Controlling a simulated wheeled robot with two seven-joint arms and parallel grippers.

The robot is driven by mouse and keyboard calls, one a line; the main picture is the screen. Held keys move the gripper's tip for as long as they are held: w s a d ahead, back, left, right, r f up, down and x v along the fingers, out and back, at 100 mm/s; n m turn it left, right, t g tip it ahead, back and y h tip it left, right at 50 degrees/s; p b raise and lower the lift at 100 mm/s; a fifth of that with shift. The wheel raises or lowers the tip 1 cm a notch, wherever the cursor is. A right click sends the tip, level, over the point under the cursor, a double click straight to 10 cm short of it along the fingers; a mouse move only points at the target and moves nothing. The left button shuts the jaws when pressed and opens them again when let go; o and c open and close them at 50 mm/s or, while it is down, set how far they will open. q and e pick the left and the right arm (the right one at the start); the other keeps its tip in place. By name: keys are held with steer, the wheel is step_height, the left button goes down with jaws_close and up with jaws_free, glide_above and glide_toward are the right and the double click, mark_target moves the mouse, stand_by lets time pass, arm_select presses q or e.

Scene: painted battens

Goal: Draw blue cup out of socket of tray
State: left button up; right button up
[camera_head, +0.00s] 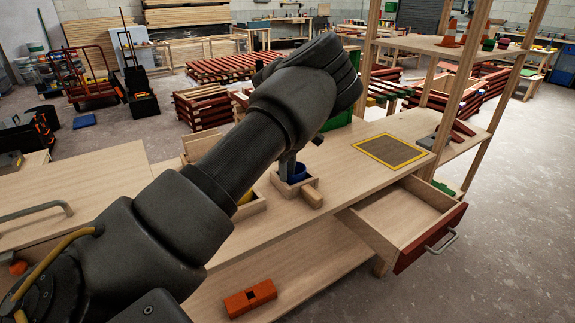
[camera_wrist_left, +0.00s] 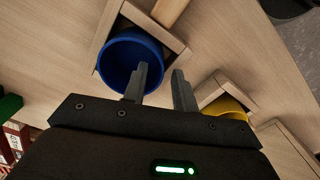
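The blue cup (camera_head: 298,173) sits in a square wooden socket of the tray (camera_head: 312,196) on the workbench. In the left wrist view the blue cup (camera_wrist_left: 128,60) shows from above, inside the socket's wooden walls (camera_wrist_left: 103,37). My left gripper (camera_wrist_left: 163,82) is open over the cup's near right rim. One finger overlaps the cup's opening and the other is beyond its outer wall, with a gap between them. I cannot tell whether either finger touches the cup. In the head view my left gripper (camera_head: 287,166) is partly hidden by my arm. My right gripper is not in view.
A yellow cup (camera_wrist_left: 225,106) stands in a neighbouring wooden socket. A drawer (camera_head: 400,215) with a red front is pulled out at the right. A yellow-edged mat (camera_head: 390,150) lies on the bench top. An orange block (camera_head: 250,298) lies on the lower shelf.

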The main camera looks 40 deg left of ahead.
arm_select(q)
jaws_close()
stand_by(0.4)
steer(key=shift+r, duration=0.15)
steer(key=shift+r+p, duration=2.15)
steer(key=shift+r, duration=0.35)
steer(key=shift+r+p, duration=1.25)
steer(key=shift+r, duration=0.3)
